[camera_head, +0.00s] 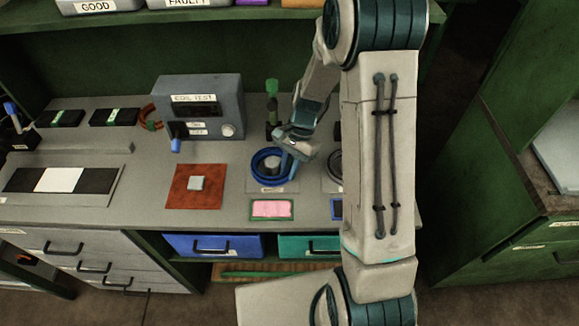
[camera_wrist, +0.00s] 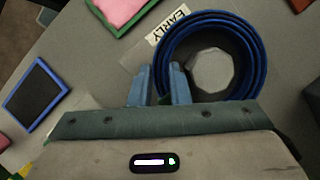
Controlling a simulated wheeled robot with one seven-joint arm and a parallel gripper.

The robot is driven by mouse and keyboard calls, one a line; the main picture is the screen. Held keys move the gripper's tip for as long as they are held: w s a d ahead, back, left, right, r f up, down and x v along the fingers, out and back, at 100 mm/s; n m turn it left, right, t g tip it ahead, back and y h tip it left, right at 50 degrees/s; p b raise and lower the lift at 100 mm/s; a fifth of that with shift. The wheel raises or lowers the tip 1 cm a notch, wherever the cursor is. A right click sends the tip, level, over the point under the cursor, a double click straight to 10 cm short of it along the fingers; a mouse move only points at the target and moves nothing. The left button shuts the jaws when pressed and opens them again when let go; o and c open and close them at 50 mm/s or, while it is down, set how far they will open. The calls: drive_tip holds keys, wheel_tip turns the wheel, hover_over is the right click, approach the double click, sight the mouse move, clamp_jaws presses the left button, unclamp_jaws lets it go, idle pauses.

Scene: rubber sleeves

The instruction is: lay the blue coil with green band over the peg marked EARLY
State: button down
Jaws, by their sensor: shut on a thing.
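The blue coil (camera_head: 254,168) is a ring of several turns in the head view; it also shows in the wrist view (camera_wrist: 262,55). The pale grey peg (camera_wrist: 213,70) with a faceted top stands inside the ring, so the coil is around it. The EARLY label (camera_wrist: 170,25) lies beside the ring. My gripper (camera_wrist: 163,85) is shut on the coil's wall, on the side away from the open bench. A bit of green shows between the fingers, mostly hidden. I cannot tell whether the coil rests on the base plate.
A second peg (camera_head: 335,160) stands to the right, partly behind my arm. A green-topped post (camera_head: 271,100) stands behind the coil. The coil test box (camera_head: 200,105) is at the back left. A red mat (camera_head: 193,187) and a green-framed pink pad (camera_head: 271,209) lie nearby.

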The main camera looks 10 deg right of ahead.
drive_tip(key=shift+f, duration=0.15)
drive_tip(key=c, duration=1.6)
unclamp_jaws()
drive_tip(key=shift+f, duration=0.1)
drive_tip(key=shift+c, duration=0.2)
drive_tip(key=v, duration=1.1)
drive_tip(key=s+r+n+t+h, duration=0.1)
drive_tip(key=s+r+n+t, duration=0.2)
drive_tip(key=s, duration=0.6)
drive_tip(key=s+d+r+n+t+h, duration=0.1)
drive_tip(key=s+r+n+t+h, duration=0.1)
drive_tip(key=s+r+n, duration=0.4)
drive_tip(key=shift+s+d+r+t, duration=0.25)
drive_tip(key=shift+s+r+t, duration=0.35)
drive_tip(key=shift+s, duration=1.2)
